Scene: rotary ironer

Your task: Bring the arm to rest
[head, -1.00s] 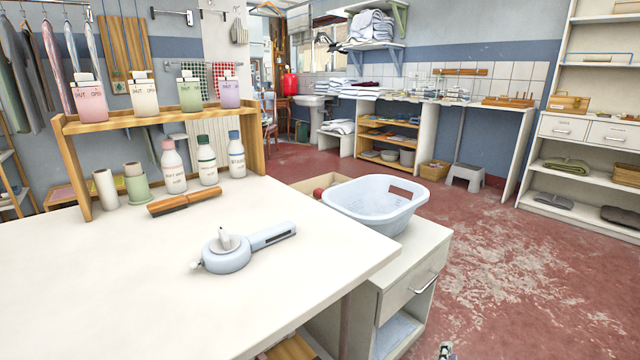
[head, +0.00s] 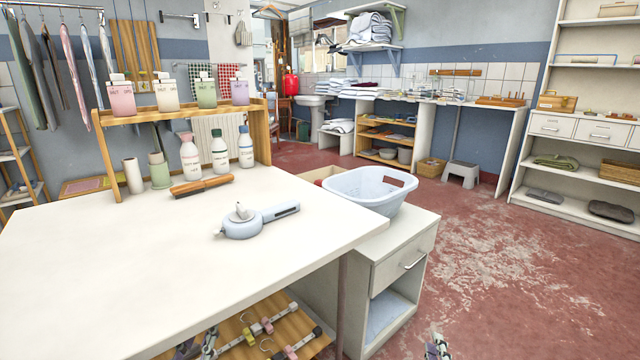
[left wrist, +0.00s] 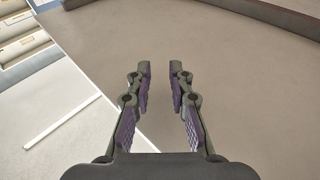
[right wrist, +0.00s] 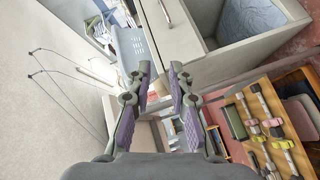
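My right gripper (head: 437,348) shows at the bottom edge of the head view, over the red floor just right of the white drawer cabinet (head: 388,272). Its fingers are open and empty in the right wrist view (right wrist: 160,72). My left gripper (head: 198,346) shows in part at the bottom edge of the head view, in front of the white table (head: 90,260). Its fingers are apart with nothing between them in the left wrist view (left wrist: 160,68). Neither gripper touches anything that I can see.
A pale blue handled device (head: 242,222) and a brown brush (head: 201,186) lie on the table. A light blue basket (head: 368,192) stands on the cabinet. Clip hangers (head: 268,326) lie on a wooden shelf below the tabletop. The floor (head: 500,260) at right is open.

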